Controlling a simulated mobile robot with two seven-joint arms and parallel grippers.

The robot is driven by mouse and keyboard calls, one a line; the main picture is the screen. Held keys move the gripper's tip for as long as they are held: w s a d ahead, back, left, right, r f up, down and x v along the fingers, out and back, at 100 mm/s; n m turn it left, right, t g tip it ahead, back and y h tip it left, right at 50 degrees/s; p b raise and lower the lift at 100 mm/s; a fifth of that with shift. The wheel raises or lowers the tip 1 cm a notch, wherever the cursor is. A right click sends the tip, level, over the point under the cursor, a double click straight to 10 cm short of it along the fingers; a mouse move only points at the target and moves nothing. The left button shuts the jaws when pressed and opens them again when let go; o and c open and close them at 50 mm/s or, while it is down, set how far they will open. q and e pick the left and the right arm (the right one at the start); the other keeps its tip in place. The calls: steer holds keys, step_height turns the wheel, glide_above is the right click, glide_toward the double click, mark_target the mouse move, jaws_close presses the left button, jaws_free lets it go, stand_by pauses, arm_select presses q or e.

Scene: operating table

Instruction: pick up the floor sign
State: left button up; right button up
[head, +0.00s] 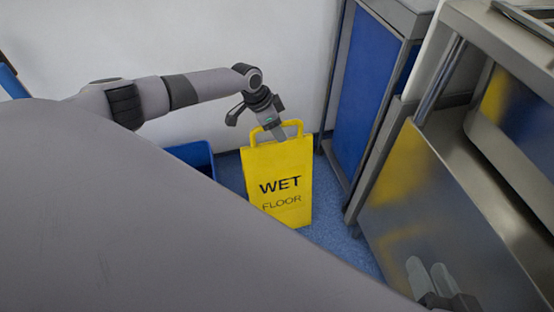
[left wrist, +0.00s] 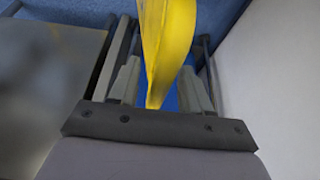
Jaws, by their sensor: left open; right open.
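The yellow floor sign (head: 279,185), marked "WET FLOOR", stands upright on the blue floor by the wall, with a loop handle at its top. My left gripper (head: 272,129) is at the handle, pointing down. In the left wrist view the yellow sign (left wrist: 168,45) lies between the two open fingers of my left gripper (left wrist: 160,82), with gaps visible on both sides. My right gripper (head: 436,278) shows at the lower right, far from the sign, with its fingers apart and empty. The sign's lower left is hidden behind my own body.
A blue bin (head: 194,155) stands left of the sign. A blue-panelled metal cabinet (head: 366,85) stands close on its right, and a steel shelf unit (head: 440,215) fills the right side. The white wall (head: 215,40) is behind. A little bare floor (head: 338,225) shows right of the sign.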

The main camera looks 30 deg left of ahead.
arm_select(q)
jaws_close()
stand_by(1.5)
